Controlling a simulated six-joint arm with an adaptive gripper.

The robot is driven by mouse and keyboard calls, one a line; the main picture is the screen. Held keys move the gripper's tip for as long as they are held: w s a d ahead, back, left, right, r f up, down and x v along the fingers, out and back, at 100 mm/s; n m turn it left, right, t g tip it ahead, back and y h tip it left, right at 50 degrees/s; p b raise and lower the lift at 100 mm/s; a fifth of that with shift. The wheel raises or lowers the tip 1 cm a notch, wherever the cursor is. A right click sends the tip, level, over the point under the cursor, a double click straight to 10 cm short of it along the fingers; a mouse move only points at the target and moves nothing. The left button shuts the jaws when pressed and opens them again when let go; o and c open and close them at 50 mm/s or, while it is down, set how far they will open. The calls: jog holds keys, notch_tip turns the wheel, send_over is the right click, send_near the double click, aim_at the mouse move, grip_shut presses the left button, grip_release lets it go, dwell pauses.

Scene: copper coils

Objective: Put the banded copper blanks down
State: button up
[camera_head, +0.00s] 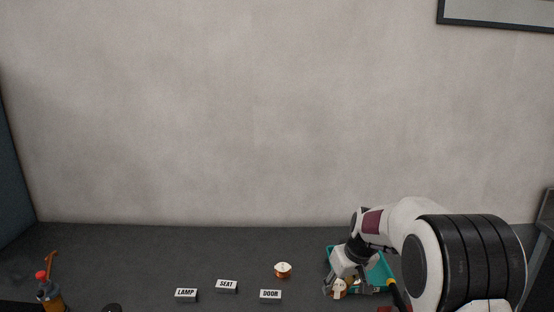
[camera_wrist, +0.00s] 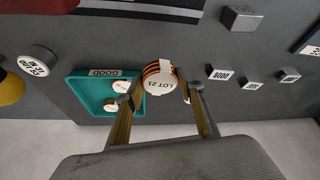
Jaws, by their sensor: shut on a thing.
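My gripper (camera_head: 346,288) is shut on a copper coil (camera_wrist: 158,76) with a white face marked "LOT 21"; the held coil also shows in the head view (camera_head: 340,286). In the wrist view, my gripper (camera_wrist: 160,92) has one finger on each side of it. A teal tray (camera_wrist: 77,97) with a "GOOD" label lies beside the held coil in that view, holding white-faced pieces (camera_wrist: 121,87) partly hidden by a finger. In the head view the tray (camera_head: 330,250) is partly behind my gripper. Another copper coil with a white band (camera_head: 283,269) stands on the table to the left.
Signs reading LAMP (camera_head: 186,295), SEAT (camera_head: 226,286) and DOOR (camera_head: 270,296) stand on the dark table. The wrist view shows a grey block (camera_wrist: 242,18) and a round marked disc (camera_wrist: 37,62). The back left table is clear.

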jog(key=s+m, duration=0.1)
jog(key=s, duration=0.4)
jog(key=s+f+m, duration=0.1)
jog(key=s, duration=0.5)
jog(key=s+f+m+h, duration=0.1)
jog(key=s, duration=0.4)
jog(key=shift+s+f+m, duration=0.25)
jog(key=shift+s+m, duration=0.05)
jog(key=shift+s, duration=0.05)
jog(key=shift+w, duration=0.1)
jog(key=w+d+m, duration=0.1)
jog(key=w+d, duration=0.2)
jog(key=w, duration=0.6)
jog(key=w+d+m, duration=0.1)
jog(key=w+d, duration=0.2)
jog(key=w, duration=0.7)
jog(key=m+h, duration=0.1)
jog(key=h, duration=0.1)
send_near(376, 276)
jog(key=shift+w+a, duration=0.2)
jog(key=shift+w, duration=0.35)
jog(key=shift+w+d+f+m, duration=0.2)
jog(key=shift+w+d+m, duration=0.1)
jog(key=shift+w+d, duration=0.3)
jog(key=shift+s+d, duration=0.1)
jog(key=shift+f, duration=0.15)
jog(key=shift+f, duration=2.35)
